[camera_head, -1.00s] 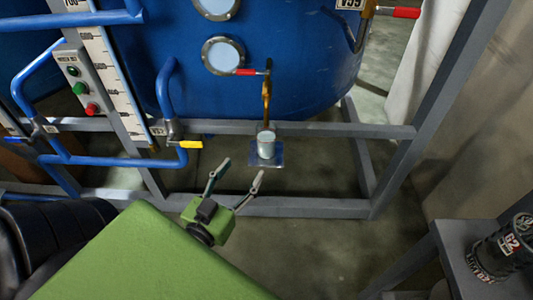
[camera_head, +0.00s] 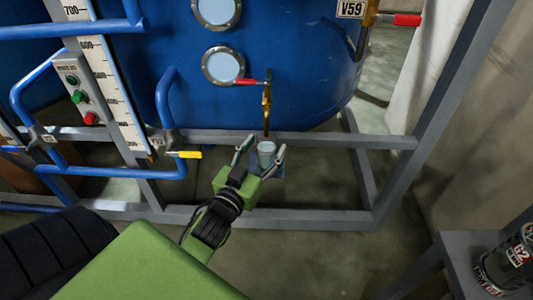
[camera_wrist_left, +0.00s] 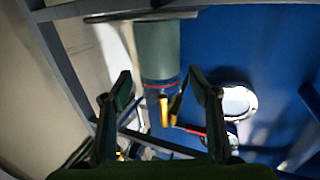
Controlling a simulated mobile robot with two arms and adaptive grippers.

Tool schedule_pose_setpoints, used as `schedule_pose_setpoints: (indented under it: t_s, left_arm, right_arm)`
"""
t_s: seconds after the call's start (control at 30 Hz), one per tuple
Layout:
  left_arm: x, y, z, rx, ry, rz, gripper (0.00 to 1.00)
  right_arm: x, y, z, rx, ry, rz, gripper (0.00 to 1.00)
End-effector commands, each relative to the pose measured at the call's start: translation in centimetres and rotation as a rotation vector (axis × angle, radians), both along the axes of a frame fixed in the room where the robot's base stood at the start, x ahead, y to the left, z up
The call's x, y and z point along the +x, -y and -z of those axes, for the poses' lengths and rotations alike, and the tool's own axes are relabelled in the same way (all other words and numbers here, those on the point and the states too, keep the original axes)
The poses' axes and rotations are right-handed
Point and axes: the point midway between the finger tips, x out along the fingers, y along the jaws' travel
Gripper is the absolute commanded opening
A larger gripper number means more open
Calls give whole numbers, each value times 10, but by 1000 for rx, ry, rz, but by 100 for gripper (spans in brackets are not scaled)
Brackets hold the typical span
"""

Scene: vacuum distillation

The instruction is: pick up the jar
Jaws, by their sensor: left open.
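The jar (camera_head: 266,153) is a small grey cylinder standing upright on a small bluish plate (camera_head: 279,171) below the brass tap (camera_head: 267,98) of the blue tank. My left gripper (camera_head: 264,147) is open, its two fingers on either side of the jar in the head view. In the left wrist view the jar (camera_wrist_left: 158,48) appears upside down, beyond and between the open fingertips (camera_wrist_left: 158,75). I cannot tell whether either finger touches it. The gripper's body hides part of the plate. My right gripper is not in view.
The grey frame bar (camera_head: 320,140) runs behind the jar, and a lower bar (camera_head: 310,218) crosses in front. Blue pipes with a yellow handle (camera_head: 188,154) stand left. A dark G2 canister (camera_head: 508,262) is on a grey stand at right. The floor (camera_head: 310,260) in front is clear.

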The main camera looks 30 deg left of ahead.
Motion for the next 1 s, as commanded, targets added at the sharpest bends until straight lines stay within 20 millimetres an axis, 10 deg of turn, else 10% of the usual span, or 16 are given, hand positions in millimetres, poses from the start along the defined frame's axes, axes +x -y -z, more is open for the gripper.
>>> schedule_pose_setpoints:
  t_s: [0.4, 0.6, 1.0]
  left_arm:
    - [18, -4, 1, 0, -2, 0, 55]
    - [18, -4, 1, 0, -2, 0, 11]
    - [18, -3, -3, 0, 0, 0, 10]
  right_arm:
    - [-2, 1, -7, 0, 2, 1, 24]
    - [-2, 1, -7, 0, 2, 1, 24]
    - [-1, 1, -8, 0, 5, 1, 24]
